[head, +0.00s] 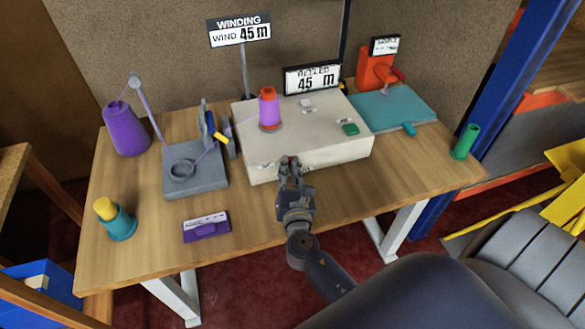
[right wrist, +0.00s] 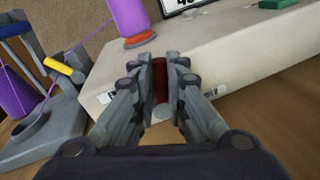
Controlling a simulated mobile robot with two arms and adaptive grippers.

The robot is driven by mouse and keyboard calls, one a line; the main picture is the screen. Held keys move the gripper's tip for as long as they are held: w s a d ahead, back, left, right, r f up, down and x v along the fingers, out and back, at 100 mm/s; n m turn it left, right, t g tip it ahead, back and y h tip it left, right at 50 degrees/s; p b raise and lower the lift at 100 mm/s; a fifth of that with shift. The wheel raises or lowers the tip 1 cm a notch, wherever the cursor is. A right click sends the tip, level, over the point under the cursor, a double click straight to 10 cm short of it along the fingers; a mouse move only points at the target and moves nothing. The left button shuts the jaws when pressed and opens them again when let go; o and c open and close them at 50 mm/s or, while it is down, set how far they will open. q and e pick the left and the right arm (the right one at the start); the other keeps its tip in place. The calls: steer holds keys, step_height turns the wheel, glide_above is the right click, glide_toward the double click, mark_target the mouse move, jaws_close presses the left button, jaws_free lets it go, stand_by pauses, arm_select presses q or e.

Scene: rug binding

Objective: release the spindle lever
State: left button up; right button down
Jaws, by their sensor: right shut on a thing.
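The winder is a cream box (head: 310,150) on the wooden table, with a purple wound spool (head: 268,110) upright on its top. The spool also shows in the right wrist view (right wrist: 130,18). My right gripper (head: 289,163) is at the front face of the box. Its fingers (right wrist: 161,75) are shut on a dark red lever (right wrist: 160,82), seen upright between them. The fingers hide part of the lever, and its base is hard to see. My left gripper is not in view.
A grey guide stand (head: 195,180) with purple thread is left of the box. A large purple cone (head: 125,130), a teal cone with a yellow top (head: 118,222) and a purple holder (head: 207,228) stand left. A teal plate (head: 395,108) lies right. Signs read "45 m" (head: 312,79).

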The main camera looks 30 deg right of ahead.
steer(key=shift+a+n, duration=0.2)
steer(key=shift+n, duration=0.2)
stand_by(0.3)
steer(key=c, duration=1.6)
jaws_free()
steer(key=shift+a, duration=0.1)
steer(key=shift+w, duration=0.1)
steer(key=v, duration=1.2)
steer(key=shift+f, duration=0.2)
steer(key=shift+f, duration=0.1)
